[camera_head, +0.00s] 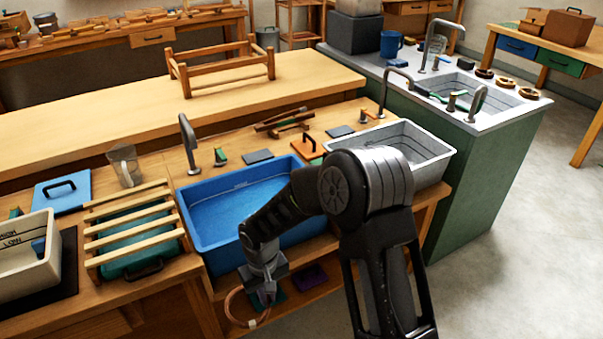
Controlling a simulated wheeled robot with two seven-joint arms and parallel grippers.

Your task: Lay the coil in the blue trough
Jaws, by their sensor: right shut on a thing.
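The blue trough (207,226) is set in the wooden bench in the middle of the view, with a faucet behind it. The part of it I can see holds no coil, and my right arm covers its right side. My right gripper (264,297) hangs in front of the trough's near edge, pointing down. It is shut on the coil (233,312), a thin copper-coloured loop with a pale band at its lower end. The coil hangs below the trough's rim, outside it. My left gripper is not in view.
A grey metal basin (432,150) stands right of the trough. A slatted wooden rack (130,232) and a cream tub (30,262) stand to the left. Small tools and an upright faucet (188,140) line the back edge. A lower shelf shows under the trough.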

